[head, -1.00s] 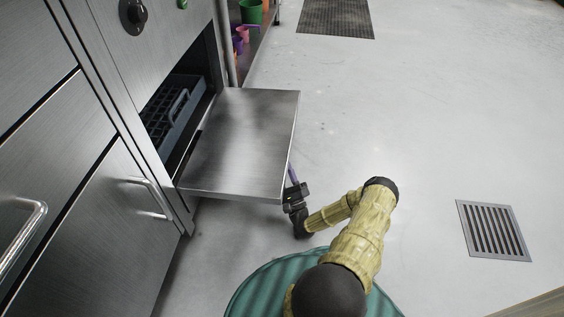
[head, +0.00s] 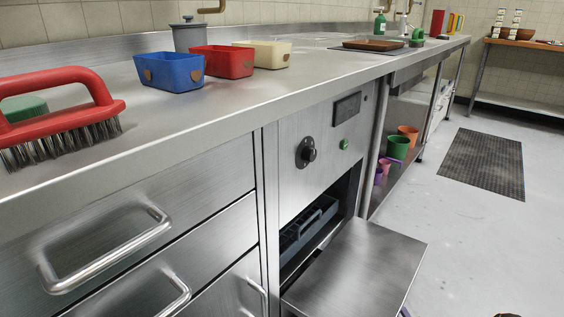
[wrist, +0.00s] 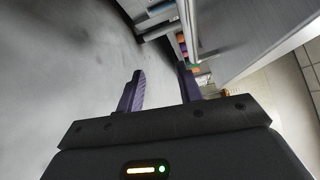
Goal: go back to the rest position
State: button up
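My gripper (wrist: 163,84) shows in the wrist view with its two purple fingers apart and nothing between them. Grey floor and the edge of a steel surface show beyond the fingers. In the head view the gripper is out of frame; only a small dark piece, which I cannot make out, shows at the bottom right edge. The steel appliance door (head: 362,268) hangs open and flat in the head view, with a dark rack (head: 305,228) inside the opening.
A steel counter (head: 200,118) carries a red brush (head: 62,112), a blue tub (head: 169,72), a red tub (head: 221,62) and a cream tub (head: 263,54). Pots (head: 397,147) stand on a low shelf. A dark floor mat (head: 484,163) lies right; the floor around it is clear.

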jog(key=w+d+r+n+g+h+p, duration=0.2)
jog(key=d+r+n+g+p, duration=0.15)
jog(key=r, duration=0.55)
jog(key=w+d+r+n+g+h+p, duration=0.25)
jog(key=d+r+p, duration=0.2)
jog(key=r, duration=0.45)
jog(key=s+a+r+n+g+p, duration=0.1)
jog(key=a+r+n+g+p, duration=0.1)
jog(key=a+r, duration=0.55)
jog(key=s+a+r+n+g+p, duration=0.15)
jog(key=a+r, duration=0.35)
jog(key=r, duration=0.5)
jog(key=s+a+r+n+g+y+p, duration=0.15)
jog(key=s+a+r+n+p, duration=0.25)
jog(key=s+a+r, duration=0.7)
jog(key=s+a+r+n+g+y+p, duration=0.1)
jog(key=s+a+r+n+g+p, duration=0.3)
jog(key=s+a+r, duration=0.6)
notch_tip(320, 180, up, 34)
jog(key=s+d+p, duration=0.1)
jog(key=p, duration=3.6)
jog(key=shift+s+d+t+p, duration=0.3)
jog(key=shift+s, duration=0.05)
